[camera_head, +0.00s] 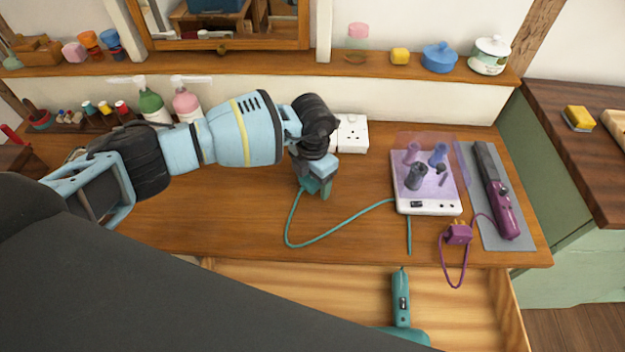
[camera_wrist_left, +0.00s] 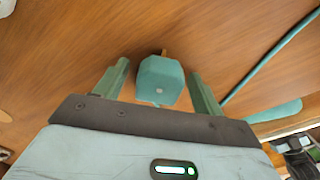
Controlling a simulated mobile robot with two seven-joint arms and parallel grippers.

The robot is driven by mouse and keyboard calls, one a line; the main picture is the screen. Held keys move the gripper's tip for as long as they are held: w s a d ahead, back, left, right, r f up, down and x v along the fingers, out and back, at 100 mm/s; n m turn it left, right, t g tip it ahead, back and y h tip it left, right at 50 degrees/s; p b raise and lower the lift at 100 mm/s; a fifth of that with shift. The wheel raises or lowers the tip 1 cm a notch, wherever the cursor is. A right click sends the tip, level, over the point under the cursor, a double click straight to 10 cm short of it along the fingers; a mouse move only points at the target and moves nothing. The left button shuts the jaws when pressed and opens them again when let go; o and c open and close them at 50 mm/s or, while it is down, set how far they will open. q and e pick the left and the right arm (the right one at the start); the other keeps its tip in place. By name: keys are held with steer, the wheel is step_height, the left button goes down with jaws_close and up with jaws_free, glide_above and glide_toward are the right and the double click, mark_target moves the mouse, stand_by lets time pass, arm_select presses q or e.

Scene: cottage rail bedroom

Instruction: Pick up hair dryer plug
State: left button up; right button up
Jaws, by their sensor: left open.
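The teal hair dryer plug (camera_wrist_left: 160,82) is on the wooden desk, between the two fingers of my left gripper (camera_wrist_left: 160,92) in the left wrist view. The fingers are apart, with a gap visible on each side of the plug. In the head view my left gripper (camera_head: 318,186) points down at the desk and mostly hides the plug. A teal cord (camera_head: 325,241) curves right from there across the desk. The teal hair dryer (camera_head: 401,298) lies in the open drawer below. My right gripper is not in view.
A white double socket (camera_head: 351,134) stands behind the gripper. To the right are a white box with a clear lid (camera_head: 430,190), a purple plug (camera_head: 458,234) and a purple hair iron (camera_head: 502,210) on a grey mat (camera_head: 482,178). Bottles (camera_head: 185,105) stand at back left.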

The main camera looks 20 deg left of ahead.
arm_select(q)
steer(key=c, duration=1.1)
steer(key=shift+o, duration=0.2)
steer(key=shift+r, duration=0.15)
steer(key=shift+r, duration=0.5)
step_height(320, 180, up, 2)
steer(key=shift+w, duration=0.1)
steer(key=shift+s+d+r, duration=0.2)
steer(key=shift+s+d, duration=0.15)
steer(key=shift+d, duration=0.2)
steer(key=s+d, duration=0.2)
steer(key=d, duration=0.2)
steer(key=s+d+r, duration=0.1)
steer(key=s+d, duration=0.1)
steer(key=d, duration=0.2)
steer(key=s+d+b, duration=0.1)
steer(key=s+d, duration=0.1)
steer(key=d, duration=0.3)
steer(key=shift+s+r, duration=0.2)
steer(key=shift+s, duration=0.2)
